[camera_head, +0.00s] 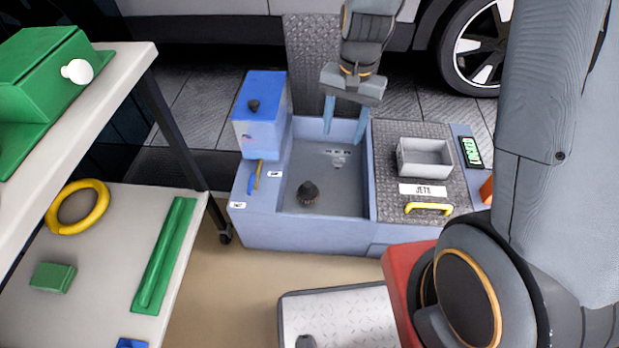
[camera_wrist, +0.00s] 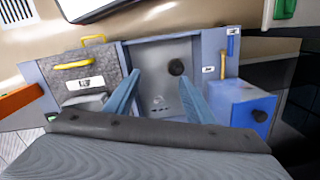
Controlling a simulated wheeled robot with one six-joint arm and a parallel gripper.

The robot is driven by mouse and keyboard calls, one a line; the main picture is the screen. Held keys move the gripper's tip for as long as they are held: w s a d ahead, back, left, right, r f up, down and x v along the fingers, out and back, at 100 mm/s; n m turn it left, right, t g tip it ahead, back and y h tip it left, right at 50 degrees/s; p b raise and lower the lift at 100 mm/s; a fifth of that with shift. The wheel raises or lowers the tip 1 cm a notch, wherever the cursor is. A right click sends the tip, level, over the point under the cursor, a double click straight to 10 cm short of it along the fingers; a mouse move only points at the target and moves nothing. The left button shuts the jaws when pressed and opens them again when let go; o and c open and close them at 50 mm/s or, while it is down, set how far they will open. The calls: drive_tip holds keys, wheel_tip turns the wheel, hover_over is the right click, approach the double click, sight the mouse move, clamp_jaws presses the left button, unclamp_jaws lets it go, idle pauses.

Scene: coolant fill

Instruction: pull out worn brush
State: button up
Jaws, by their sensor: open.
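A dark, round piece with a rough rim, apparently the worn brush (camera_head: 308,192), stands on the floor of the grey basin (camera_head: 262,222), left of its middle. It also shows in the wrist view (camera_wrist: 177,67), beyond my fingers. My gripper (camera_head: 344,135) is open and empty, fingers pointing down over the back of the basin. In the wrist view my gripper (camera_wrist: 160,80) has its fingers spread wide. The brush is apart from both fingers, nearer the front of the basin. A small grey fitting (camera_head: 339,161) sits on the basin floor below my fingers.
A blue box (camera_head: 262,125) with a dark knob stands at the basin's back left. Right of the basin, a textured lid carries a grey open box (camera_head: 425,158), a JETS label and a yellow handle (camera_head: 428,208). A white cart (camera_head: 120,120) stands left.

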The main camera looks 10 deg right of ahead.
sight(308, 184)
drive_tip(key=w+a+f+m+b, duration=0.2)
drive_tip(key=w+f+b, duration=0.2)
drive_tip(key=f, duration=0.6)
drive_tip(key=w+a+f+m+b, duration=0.1)
drive_tip(key=f+b, duration=0.4)
drive_tip(key=f, duration=0.5)
drive_tip(key=w+a+f+m+b, duration=0.2)
drive_tip(key=w+f, duration=0.4)
drive_tip(key=f, duration=0.4)
drive_tip(key=shift+w+a+f+m+g+y+b, duration=0.35)
drive_tip(key=shift+a+b, duration=0.3)
drive_tip(key=shift+b, duration=0.55)
drive_tip(key=shift+s+a+f+b, duration=0.15)
drive_tip(key=shift+f+b, duration=0.3)
drive_tip(key=shift+f, duration=0.85)
drive_tip(key=shift+s+a+f+b, duration=0.15)
drive_tip(key=shift+f+b, duration=0.25)
drive_tip(key=shift+f, duration=0.9)
drive_tip(key=shift+s+a+f+b, duration=0.15)
drive_tip(key=shift+f+b, duration=0.3)
drive_tip(key=shift+f, duration=0.85)
drive_tip(key=shift+w, duration=0.1)
drive_tip(key=c, duration=1)
drive_tip(key=shift+o, duration=1.4)
drive_tip(key=shift+c, duration=1)
drive_tip(key=shift+r+p, duration=0.4)
